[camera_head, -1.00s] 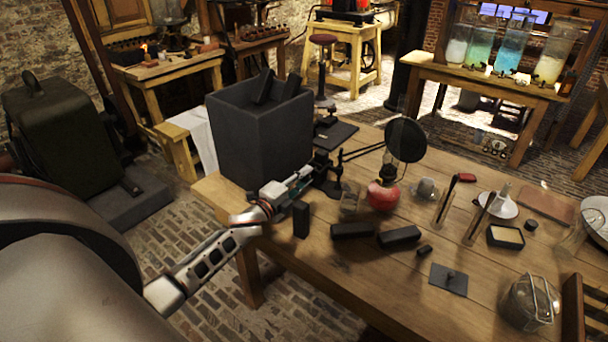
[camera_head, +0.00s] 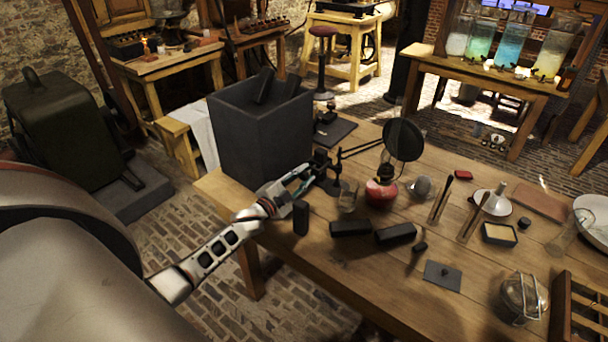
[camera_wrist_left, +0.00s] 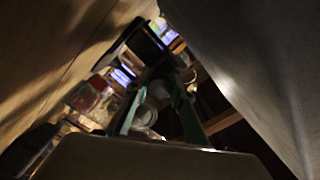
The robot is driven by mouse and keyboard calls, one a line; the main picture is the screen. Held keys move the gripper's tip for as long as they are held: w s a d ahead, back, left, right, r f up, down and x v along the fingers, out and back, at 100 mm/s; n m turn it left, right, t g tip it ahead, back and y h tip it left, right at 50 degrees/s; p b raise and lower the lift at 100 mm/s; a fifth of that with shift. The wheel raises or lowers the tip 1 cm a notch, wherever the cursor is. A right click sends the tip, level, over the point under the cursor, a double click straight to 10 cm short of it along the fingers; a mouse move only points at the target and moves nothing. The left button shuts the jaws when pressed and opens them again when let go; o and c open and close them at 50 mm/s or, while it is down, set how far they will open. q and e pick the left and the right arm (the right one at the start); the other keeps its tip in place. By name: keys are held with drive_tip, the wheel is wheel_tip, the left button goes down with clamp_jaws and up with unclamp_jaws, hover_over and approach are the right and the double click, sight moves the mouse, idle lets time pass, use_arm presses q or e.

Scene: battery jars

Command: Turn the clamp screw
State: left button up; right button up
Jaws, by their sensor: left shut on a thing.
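The clamp (camera_head: 321,160) is a small dark fitting by the grey box's right side, at the table's left part. Its screw is too small to make out in the head view. My left gripper (camera_head: 301,178) reaches in from the left, its tips at the clamp's near side. In the left wrist view its two green fingers (camera_wrist_left: 158,108) converge on a dark, rounded piece (camera_wrist_left: 158,90), which I take to be the clamp screw. The grip is shut on it, though the contact is in shadow. My right gripper is in neither current view.
The tall grey box (camera_head: 262,135) stands close beside my left gripper. A glass beaker (camera_head: 347,196), a red lamp (camera_head: 381,192) and a round black disc (camera_head: 403,139) are near. The table's front left corner is clear.

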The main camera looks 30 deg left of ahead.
idle(0.4)
use_arm(q)
drive_tip(key=o, duration=1.1)
drive_tip(key=shift+o, duration=0.2)
drive_tip(key=s, duration=0.8)
drive_tip(key=s+a, duration=0.1)
drive_tip(key=s, duration=0.3)
